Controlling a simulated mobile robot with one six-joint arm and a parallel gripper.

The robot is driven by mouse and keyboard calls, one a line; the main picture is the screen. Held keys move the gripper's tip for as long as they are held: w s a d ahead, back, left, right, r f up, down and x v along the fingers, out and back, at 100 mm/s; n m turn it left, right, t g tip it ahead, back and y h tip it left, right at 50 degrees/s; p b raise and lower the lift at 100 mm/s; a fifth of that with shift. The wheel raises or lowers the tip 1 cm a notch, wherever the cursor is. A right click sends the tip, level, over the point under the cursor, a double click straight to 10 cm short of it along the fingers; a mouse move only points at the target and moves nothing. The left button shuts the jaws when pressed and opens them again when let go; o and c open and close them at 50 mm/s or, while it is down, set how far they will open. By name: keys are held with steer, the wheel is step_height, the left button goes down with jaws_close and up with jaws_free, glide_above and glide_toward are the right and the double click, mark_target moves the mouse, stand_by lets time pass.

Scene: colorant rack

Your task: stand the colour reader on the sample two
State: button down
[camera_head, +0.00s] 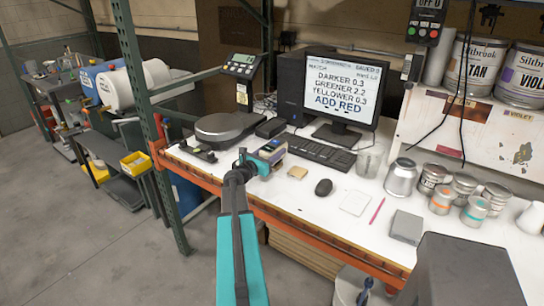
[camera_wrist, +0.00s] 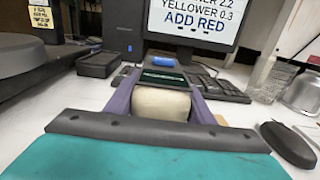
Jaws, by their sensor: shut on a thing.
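My gripper (camera_head: 262,161) is above the left part of the white bench top. It is shut on the colour reader (camera_head: 273,148), a small pale device with a dark face and a blue part. In the wrist view the reader (camera_wrist: 160,104) sits between the two fingers, with its underside hidden. A small tan card (camera_head: 298,172) lies on the bench just right of my gripper. A white square card (camera_head: 355,203) lies further right, near a pink pencil. I cannot read which card is sample two.
A black mouse (camera_head: 324,187) lies between the two cards. The keyboard (camera_head: 320,153) and monitor (camera_head: 340,90) stand behind. A round dark scale (camera_head: 226,127) is at left. Several tins and a grey block (camera_head: 405,227) stand at right.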

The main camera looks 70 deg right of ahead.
steer(key=shift+w+f, duration=0.1)
steer(key=shift+f, duration=0.35)
steer(key=shift+f, duration=0.1)
steer(key=c, duration=0.8)
jaws_free()
steer(key=shift+c, duration=0.2)
steer(key=shift+a, duration=0.15)
steer(key=shift+b+v, duration=1.6)
steer(key=shift+v, duration=4.35)
